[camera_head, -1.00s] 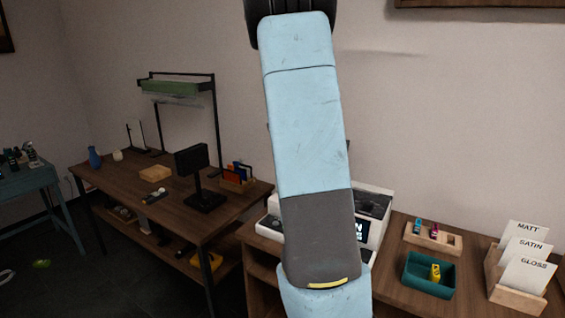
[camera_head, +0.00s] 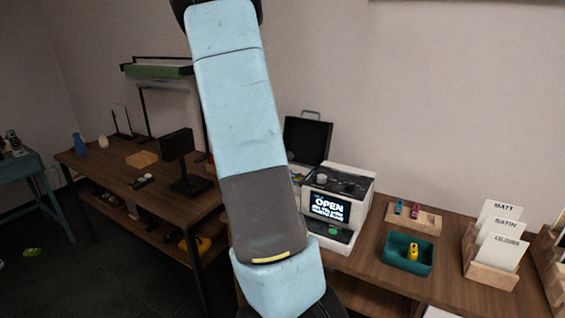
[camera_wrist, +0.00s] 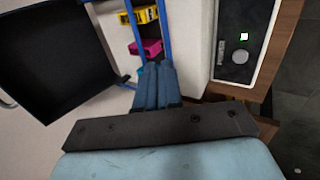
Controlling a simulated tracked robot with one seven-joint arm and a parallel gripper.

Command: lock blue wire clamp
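A blue wire clamp (camera_wrist: 131,40) shows in the wrist view as two thin blue bars running across an opening in a white machine. The machine (camera_head: 341,180) also shows in the head view, with a lit screen reading OPEN and more text too small to read. My gripper (camera_wrist: 156,68) points into the wrist view from below, its two blue fingers close together at the near end of the clamp. The fingers cover part of the wire, so whether it lies between them is hidden. The gripper itself does not show in the head view.
A black lid (camera_wrist: 60,55) stands open beside the opening. Yellow (camera_wrist: 146,15) and magenta (camera_wrist: 148,47) pieces lie between the bars. A panel with a green light (camera_wrist: 244,37) is at right. In the head view, a teal tray (camera_head: 392,264) and card holder (camera_head: 490,272) stand right of the machine.

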